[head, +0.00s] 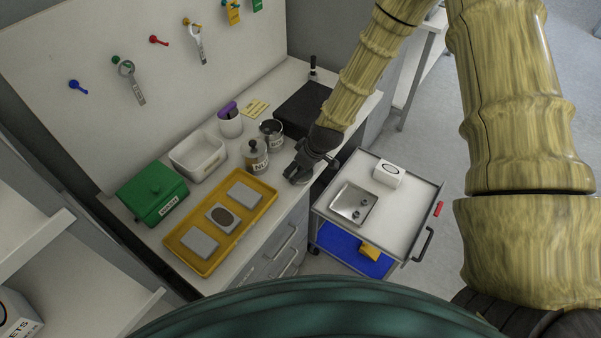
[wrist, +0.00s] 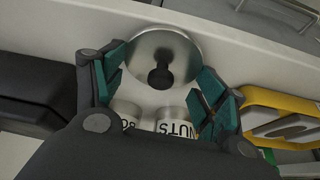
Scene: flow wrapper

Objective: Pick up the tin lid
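The tin lid (wrist: 146,45) is a round, shiny metal disc with a dark knob at its middle. In the wrist view it shows between the two fingers of my gripper (wrist: 163,78), by the bench's front edge. The fingers stand apart, one on each side of the lid; I cannot tell if they touch it. In the head view my gripper (head: 299,173) is low over the bench near its front edge and hides most of the lid. Two labelled tins show in the wrist view, one reading NUTS (wrist: 176,127), the other partly hidden (wrist: 127,113).
In the head view the tins (head: 255,160) stand left of my gripper. A yellow tray (head: 182,243) with grey blocks, a green box (head: 152,191) and a white bin (head: 198,156) lie further left. A dark box (head: 301,106) is behind. A trolley (head: 404,207) stands at right.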

